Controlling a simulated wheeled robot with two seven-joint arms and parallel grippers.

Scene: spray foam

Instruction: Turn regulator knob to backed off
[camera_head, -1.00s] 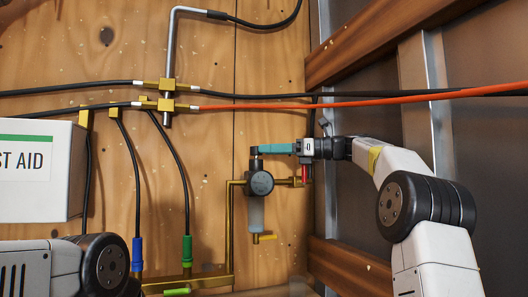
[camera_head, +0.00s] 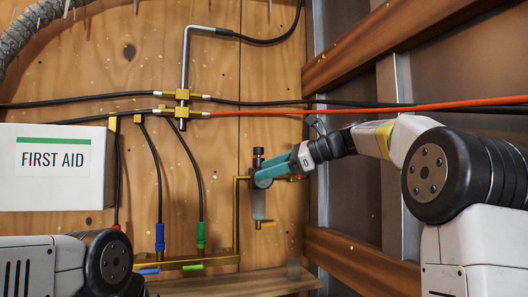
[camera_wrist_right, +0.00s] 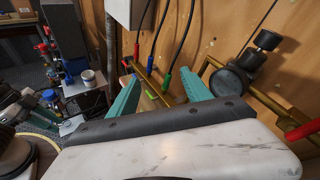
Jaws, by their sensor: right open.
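The black regulator knob (camera_head: 258,153) tops the regulator on the brass pipe against the plywood wall. It also shows in the right wrist view (camera_wrist_right: 267,40), above the round dark gauge (camera_wrist_right: 230,80). My right gripper (camera_head: 266,178) has teal fingers and is tilted down to the left, overlapping the regulator body just below the knob in the head view. In the right wrist view its fingers (camera_wrist_right: 160,96) are spread and empty, with the regulator right of both. The knob is not between them. The clear bowl (camera_head: 258,205) hangs below. My left gripper is out of view.
A white first aid box (camera_head: 55,190) is on the wall at left. An orange hose (camera_head: 370,106) and black hoses cross above my right arm. Blue (camera_head: 160,238) and green (camera_head: 201,235) fittings stand on the brass manifold. Wooden beams (camera_head: 355,262) bound the right side.

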